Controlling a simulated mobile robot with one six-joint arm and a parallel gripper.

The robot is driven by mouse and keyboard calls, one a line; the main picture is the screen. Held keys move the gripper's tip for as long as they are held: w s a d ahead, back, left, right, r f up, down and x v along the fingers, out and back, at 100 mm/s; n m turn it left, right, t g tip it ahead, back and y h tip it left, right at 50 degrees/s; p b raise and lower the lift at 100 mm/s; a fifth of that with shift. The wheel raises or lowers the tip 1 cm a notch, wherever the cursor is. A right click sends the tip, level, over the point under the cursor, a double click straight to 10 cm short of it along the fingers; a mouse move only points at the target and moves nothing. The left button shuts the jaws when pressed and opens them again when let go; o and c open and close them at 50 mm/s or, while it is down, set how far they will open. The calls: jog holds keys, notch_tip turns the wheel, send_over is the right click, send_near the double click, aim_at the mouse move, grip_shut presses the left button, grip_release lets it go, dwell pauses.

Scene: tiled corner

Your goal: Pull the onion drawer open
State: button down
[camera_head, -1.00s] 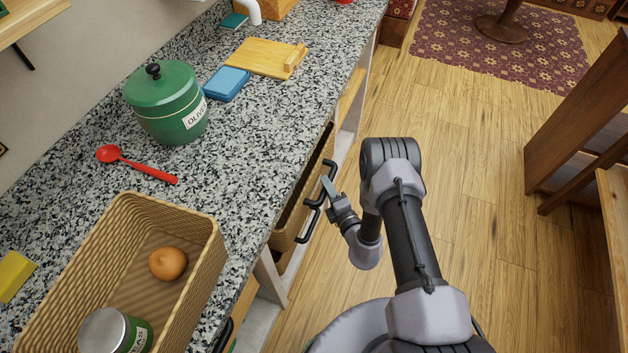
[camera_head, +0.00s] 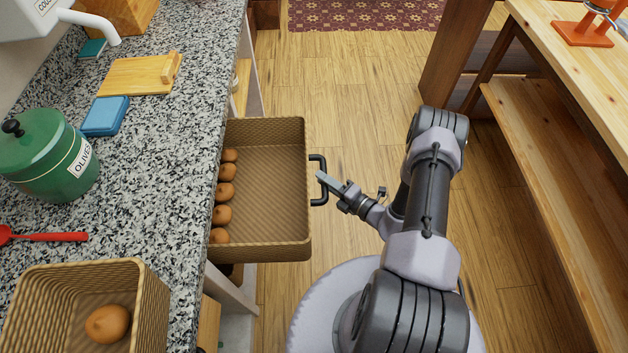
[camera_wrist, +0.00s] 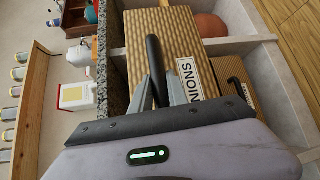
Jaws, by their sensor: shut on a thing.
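The onion drawer (camera_head: 282,246) is a woven wicker box, pulled well out from under the granite counter. A row of several brown onions (camera_head: 226,190) lies along its side nearest the counter. Its front carries a black handle (camera_head: 323,180), which also shows in the wrist view (camera_wrist: 153,55). A white label reading "ONIONS" (camera_wrist: 190,80) is on the front in the wrist view, partly hidden by a finger. My gripper (camera_head: 324,181) is shut on the handle; its fingers (camera_wrist: 160,90) sit on both sides of the bar.
The granite counter (camera_head: 165,130) at left holds a green olive jar (camera_head: 45,165), a red spoon (camera_head: 50,237), a cutting board (camera_head: 135,78) and a wicker basket (camera_head: 70,265) with one onion. Open wooden floor (camera_head: 345,70) lies beyond the drawer. A wooden shelf unit (camera_head: 550,150) stands at right.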

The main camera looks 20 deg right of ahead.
jog(key=shift+d+r, duration=0.1)
jog(key=shift+d, duration=0.1)
jog(key=c, duration=1.3)
grip_release()
jog(key=shift+s, duration=0.1)
jog(key=p+v, duration=0.4)
jog(key=v, duration=1.3)
jog(key=shift+s, duration=0.15)
